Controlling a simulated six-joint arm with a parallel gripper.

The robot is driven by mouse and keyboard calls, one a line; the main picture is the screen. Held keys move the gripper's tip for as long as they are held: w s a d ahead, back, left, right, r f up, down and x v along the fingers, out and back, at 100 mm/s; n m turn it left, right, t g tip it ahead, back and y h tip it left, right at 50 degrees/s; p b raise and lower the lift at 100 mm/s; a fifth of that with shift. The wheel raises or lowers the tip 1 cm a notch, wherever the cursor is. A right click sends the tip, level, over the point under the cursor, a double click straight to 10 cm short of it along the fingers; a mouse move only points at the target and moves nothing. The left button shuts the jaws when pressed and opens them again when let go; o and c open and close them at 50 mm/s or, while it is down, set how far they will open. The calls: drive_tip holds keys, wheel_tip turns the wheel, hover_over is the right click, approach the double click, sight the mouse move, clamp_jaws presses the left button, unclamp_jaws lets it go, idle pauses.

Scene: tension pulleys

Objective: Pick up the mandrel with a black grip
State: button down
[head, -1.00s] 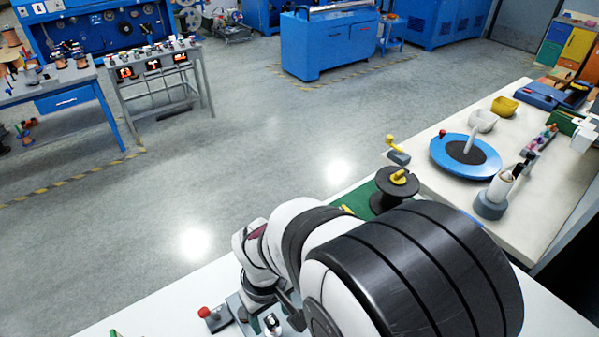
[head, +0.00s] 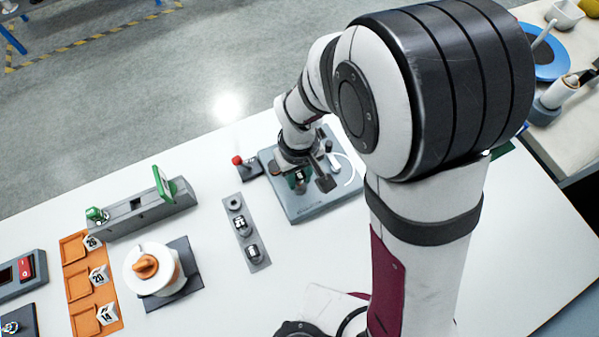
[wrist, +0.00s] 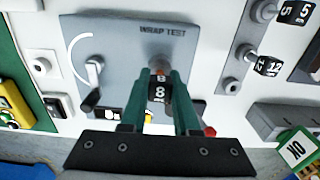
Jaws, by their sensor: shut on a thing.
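The mandrel (wrist: 159,90) has a black grip marked 8. It shows in the wrist view between my gripper's green fingers. My gripper (wrist: 161,78) is shut on this grip, over the grey plate (wrist: 205,45) lettered "WRAP TEST". A grey round part is just beyond the grip; I cannot tell whether the mandrel sits in it or is clear of it. In the head view my gripper (head: 301,181) is low over the same plate (head: 305,210), and my arm partly covers it. Two other black-gripped mandrels, marked 5 (wrist: 297,12) and 12 (wrist: 269,66), are in a grey rack (head: 243,225).
A red-knobbed block (head: 248,166) stands at the plate's left. A grey fixture with green ends (head: 140,212), an orange tray (head: 76,252) and a white spool (head: 150,268) are farther left. White table between the rack and spool is clear.

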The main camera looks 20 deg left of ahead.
sight(299, 174)
drive_tip(key=shift+r, duration=0.15)
drive_tip(key=shift+r, duration=0.35)
wheel_tip(299, 174, up, 3)
drive_tip(key=shift+f, duration=0.1)
drive_tip(key=w+d+r, duration=0.1)
drive_tip(key=d+r, duration=0.6)
drive_tip(key=d, duration=0.4)
drive_tip(key=shift+w+d, duration=0.3)
drive_tip(key=shift+r, duration=0.1)
drive_tip(key=shift+r, duration=2.5)
